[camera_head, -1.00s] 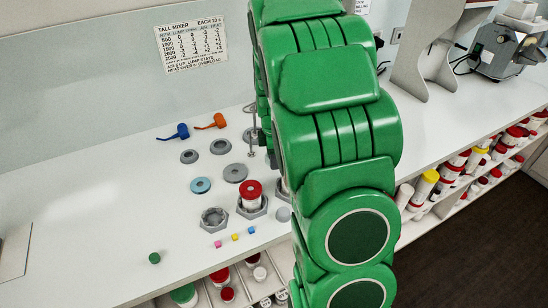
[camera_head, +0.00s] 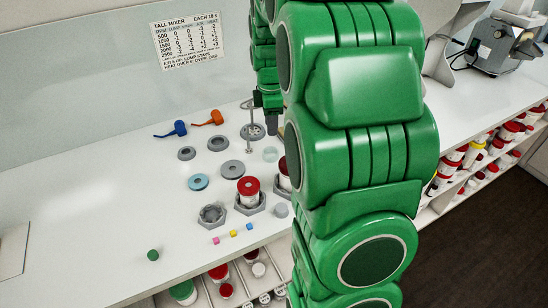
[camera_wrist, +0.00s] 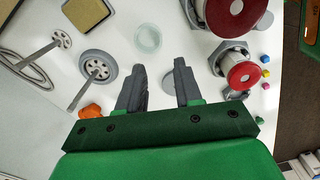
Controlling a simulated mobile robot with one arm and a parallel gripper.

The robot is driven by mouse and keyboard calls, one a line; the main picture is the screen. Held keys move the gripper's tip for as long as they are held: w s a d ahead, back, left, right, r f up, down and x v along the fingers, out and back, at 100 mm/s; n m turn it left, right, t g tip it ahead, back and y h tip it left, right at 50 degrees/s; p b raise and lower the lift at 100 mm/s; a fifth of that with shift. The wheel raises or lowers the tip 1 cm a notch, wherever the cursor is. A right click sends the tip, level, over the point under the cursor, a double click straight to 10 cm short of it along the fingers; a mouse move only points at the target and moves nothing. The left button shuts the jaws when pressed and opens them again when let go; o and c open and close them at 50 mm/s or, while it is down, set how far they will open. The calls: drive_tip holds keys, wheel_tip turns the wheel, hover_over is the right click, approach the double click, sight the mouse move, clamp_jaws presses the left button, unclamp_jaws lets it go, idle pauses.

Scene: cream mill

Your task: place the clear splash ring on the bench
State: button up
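The clear splash ring (camera_head: 270,154) is a pale, see-through ring. It lies flat on the white bench (camera_head: 90,215), near the red-capped jars. In the wrist view it also shows (camera_wrist: 148,38) at the top centre, beyond my fingertips and apart from them. My gripper (camera_wrist: 156,78) is open, with nothing between its two dark fingers. In the head view my gripper (camera_head: 272,122) is partly hidden behind my green arm, above the bench just behind the ring.
A mixer stand with a thin rod (camera_head: 249,135) is close left of my gripper. Red-capped jars (camera_head: 249,187) in hex holders stand in front. Grey rings, a blue ring (camera_head: 198,182) and small coloured cubes lie around. The bench's left part is mostly clear.

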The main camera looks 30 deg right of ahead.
drive_tip(key=s+a+r+m, duration=0.1)
drive_tip(key=s+a+m, duration=0.3)
drive_tip(key=s, duration=0.7)
drive_tip(key=s+a+r+m+g, duration=0.1)
drive_tip(key=s+a+m, duration=0.4)
drive_tip(key=s, duration=0.6)
drive_tip(key=s+a+r+m, duration=0.1)
drive_tip(key=s+a+m, duration=0.4)
drive_tip(key=s, duration=0.7)
drive_tip(key=shift+a+r+g, duration=0.3)
drive_tip(key=shift+a+g, duration=0.1)
drive_tip(key=shift+a, duration=0.45)
